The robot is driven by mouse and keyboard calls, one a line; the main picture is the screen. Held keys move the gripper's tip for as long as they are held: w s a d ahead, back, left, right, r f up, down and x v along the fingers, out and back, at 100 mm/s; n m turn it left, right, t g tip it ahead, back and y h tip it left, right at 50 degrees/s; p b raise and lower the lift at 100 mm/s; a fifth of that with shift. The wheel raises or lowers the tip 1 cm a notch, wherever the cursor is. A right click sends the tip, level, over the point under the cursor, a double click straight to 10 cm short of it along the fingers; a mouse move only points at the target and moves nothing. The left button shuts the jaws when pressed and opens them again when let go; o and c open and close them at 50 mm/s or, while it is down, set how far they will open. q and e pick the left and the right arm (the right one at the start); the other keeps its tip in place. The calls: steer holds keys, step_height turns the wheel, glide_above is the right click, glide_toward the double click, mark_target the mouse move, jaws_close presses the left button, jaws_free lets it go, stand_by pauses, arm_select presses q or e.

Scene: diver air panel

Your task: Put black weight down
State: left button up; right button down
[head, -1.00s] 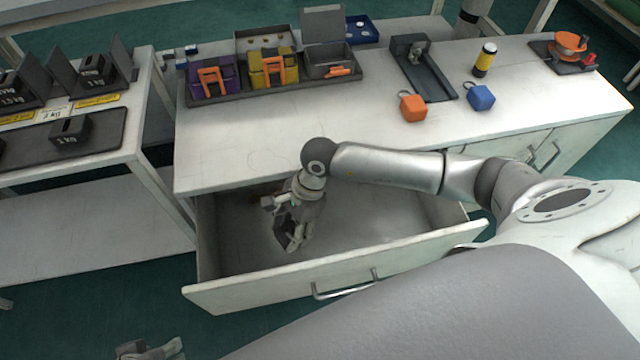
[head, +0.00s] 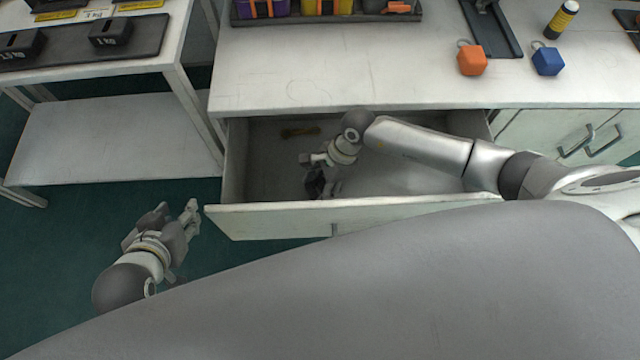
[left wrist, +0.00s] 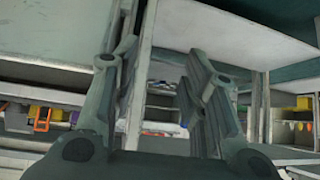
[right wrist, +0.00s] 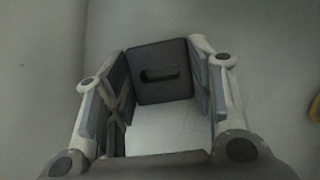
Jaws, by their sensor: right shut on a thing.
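The black weight (right wrist: 160,72), a dark block with a slot in its face, is between the fingers of my right gripper (right wrist: 162,80) in the right wrist view. The gripper is shut on it. In the head view my right gripper (head: 318,185) reaches down inside the open drawer (head: 265,215); the weight there is mostly hidden by the gripper. I cannot tell whether the weight touches the drawer floor. My left gripper (head: 178,215) is open and empty, in front of the drawer's left end. Its spread fingers also show in the left wrist view (left wrist: 165,85).
A small brown object (head: 300,132) lies at the back of the drawer. Other black weights (head: 110,32) stand on the tray on the left table. An orange block (head: 472,60) and a blue block (head: 547,61) sit on the counter (head: 330,75). The drawer's right side is clear.

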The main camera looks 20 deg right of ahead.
arm_select(q)
steer(key=shift+w+r, duration=0.15)
steer(key=shift+w, duration=0.1)
arm_select(e)
steer(key=shift+w, duration=0.1)
steer(key=c, duration=0.6)
jaws_free()
steer(key=shift+f, duration=0.1)
steer(key=shift+c, duration=0.2)
arm_select(q)
steer(key=shift+w+d+r+t, duration=0.1)
steer(key=shift+t, duration=0.2)
arm_select(e)
steer(key=p+v, duration=0.1)
steer(key=v, duration=0.5)
steer(key=shift+d+p, duration=0.1)
steer(key=shift+p, duration=0.25)
arm_select(q)
steer(key=s+a+f+g, duration=0.1)
steer(key=s+g, duration=0.1)
steer(key=s, duration=0.3)
steer(key=s+a+f+g+y+p, duration=0.1)
steer(key=s+a+g, duration=0.1)
steer(key=s+g, duration=0.1)
steer(key=shift+s+f, duration=0.4)
steer(key=shift+s, duration=0.45)
arm_select(e)
steer(key=v, duration=0.6)
